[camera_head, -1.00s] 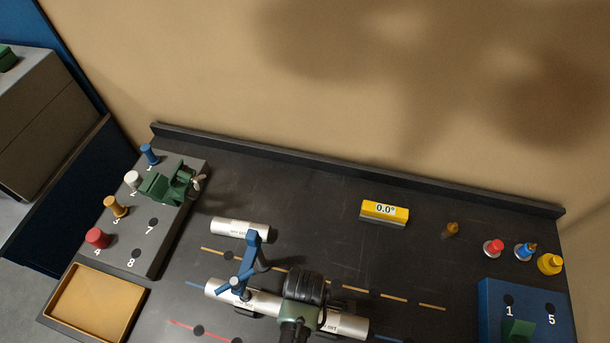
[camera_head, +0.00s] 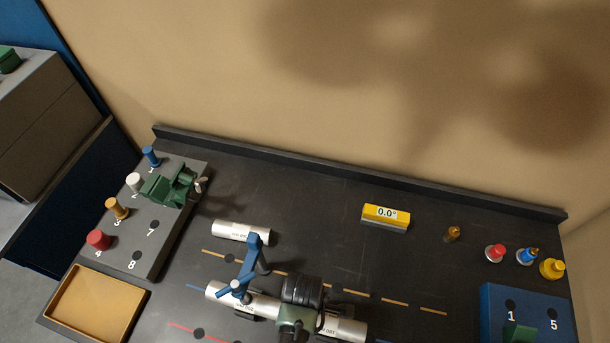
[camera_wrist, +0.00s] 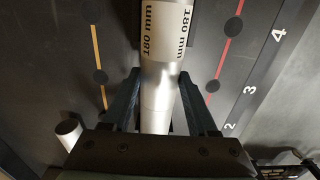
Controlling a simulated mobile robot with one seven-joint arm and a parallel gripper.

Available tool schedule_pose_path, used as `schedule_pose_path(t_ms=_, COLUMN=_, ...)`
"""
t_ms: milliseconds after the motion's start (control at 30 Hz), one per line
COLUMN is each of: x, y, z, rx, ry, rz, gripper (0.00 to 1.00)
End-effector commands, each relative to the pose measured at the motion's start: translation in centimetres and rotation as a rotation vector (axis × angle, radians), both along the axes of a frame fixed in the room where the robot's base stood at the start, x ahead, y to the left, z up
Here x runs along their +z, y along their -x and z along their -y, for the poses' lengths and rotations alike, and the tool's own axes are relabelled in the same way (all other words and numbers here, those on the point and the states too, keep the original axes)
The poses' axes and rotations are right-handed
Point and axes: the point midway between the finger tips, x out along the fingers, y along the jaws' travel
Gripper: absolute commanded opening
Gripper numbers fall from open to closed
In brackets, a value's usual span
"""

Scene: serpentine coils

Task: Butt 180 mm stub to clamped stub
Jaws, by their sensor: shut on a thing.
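A silver stub (camera_head: 351,330) lies along the blue line, at the right of the line of tube. It also shows in the wrist view (camera_wrist: 163,50), labelled 180 mm. My gripper (camera_head: 300,318) is shut on it, with one dark finger on each side in the wrist view (camera_wrist: 160,105). The clamped stub (camera_head: 216,291) is to the left, under a blue clamp (camera_head: 247,270). The two stubs look roughly in line. My gripper hides part of the tube between them, so I cannot tell whether their ends touch.
A loose silver stub (camera_head: 240,232) lies behind the clamp. A yellow 0.0° gauge (camera_head: 385,216) stands behind to the right. A grey block (camera_head: 165,235) with coloured pegs and a tan tray (camera_head: 62,304) are at left; a blue block (camera_head: 490,310) is at right.

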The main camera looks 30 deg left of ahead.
Motion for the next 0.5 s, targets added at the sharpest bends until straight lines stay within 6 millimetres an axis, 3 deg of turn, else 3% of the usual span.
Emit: schedule_pose_path(t_ms=500, x=0.08, y=0.03, z=-0.55, rx=0.002, ry=-0.004, rz=0.003, gripper=0.00)
